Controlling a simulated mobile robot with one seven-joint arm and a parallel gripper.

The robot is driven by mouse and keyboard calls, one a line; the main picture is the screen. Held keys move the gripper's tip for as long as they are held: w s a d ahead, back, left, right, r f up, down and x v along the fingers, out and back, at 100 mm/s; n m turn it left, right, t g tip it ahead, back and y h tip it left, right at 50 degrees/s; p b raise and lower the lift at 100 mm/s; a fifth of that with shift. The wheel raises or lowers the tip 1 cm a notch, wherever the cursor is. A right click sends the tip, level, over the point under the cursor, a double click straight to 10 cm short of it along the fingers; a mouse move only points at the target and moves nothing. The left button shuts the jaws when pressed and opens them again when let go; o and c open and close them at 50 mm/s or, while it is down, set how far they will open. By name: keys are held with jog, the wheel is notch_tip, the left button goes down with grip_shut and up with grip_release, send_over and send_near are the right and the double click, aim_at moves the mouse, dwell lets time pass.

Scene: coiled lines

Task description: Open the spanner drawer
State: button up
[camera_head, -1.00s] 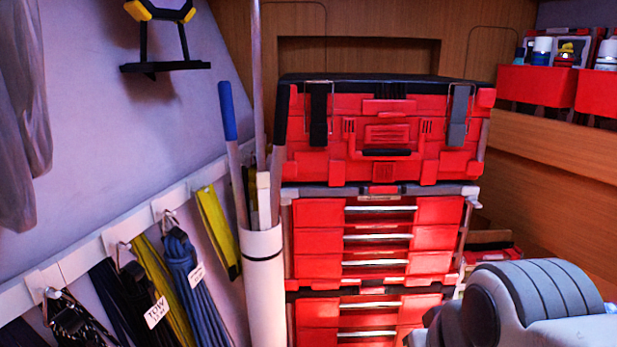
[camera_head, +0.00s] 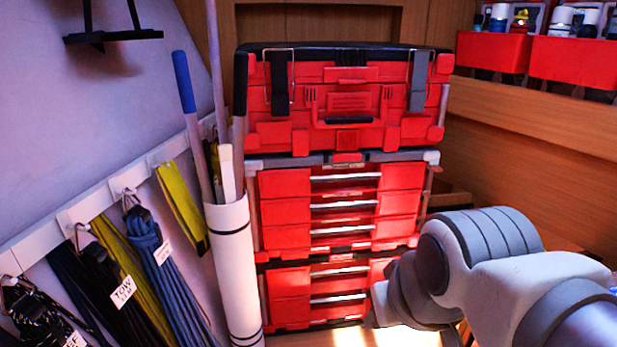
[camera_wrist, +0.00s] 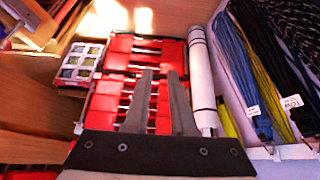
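A red and black stacked tool chest (camera_head: 345,100) stands against the back wall. Its middle unit has several red drawers (camera_head: 285,205) with pale bar handles (camera_head: 345,204); its bottom unit has more drawers (camera_head: 289,285). All look shut. I cannot read which one is the spanner drawer. In the wrist view the drawer fronts (camera_wrist: 117,61) appear turned over, beyond my gripper (camera_wrist: 160,72). Its two grey fingers are apart with nothing between them. They point toward the drawers, and I see no contact with a handle. In the head view my gripper is hidden or out of frame.
A white tube (camera_head: 233,265) holding poles stands close left of the chest. Coiled lines (camera_head: 150,250) hang on a rail at the left. Red bins (camera_head: 495,52) sit on a ledge at right. A compartmented case (camera_wrist: 82,62) lies beside the chest.

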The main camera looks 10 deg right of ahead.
jog(key=o, duration=0.4)
jog(key=shift+n+t, duration=0.8)
jog(key=shift+n, duration=0.1)
jog(key=w+b, duration=0.1)
jog(key=w+d+f+b, duration=0.1)
jog(key=w, duration=0.1)
jog(key=w+f+b, duration=0.1)
jog(key=w, duration=0.1)
jog(key=shift+w+d, duration=0.25)
jog(key=shift+d, duration=0.15)
jog(key=n+t+b, duration=1.1)
jog(key=n+b, duration=0.5)
send_near(346, 179)
jog(key=w, duration=0.8)
jog(key=shift+w+d+r+p, duration=0.1)
jog(key=shift+d+r+p, duration=0.05)
jog(key=shift+p, duration=0.2)
grip_shut()
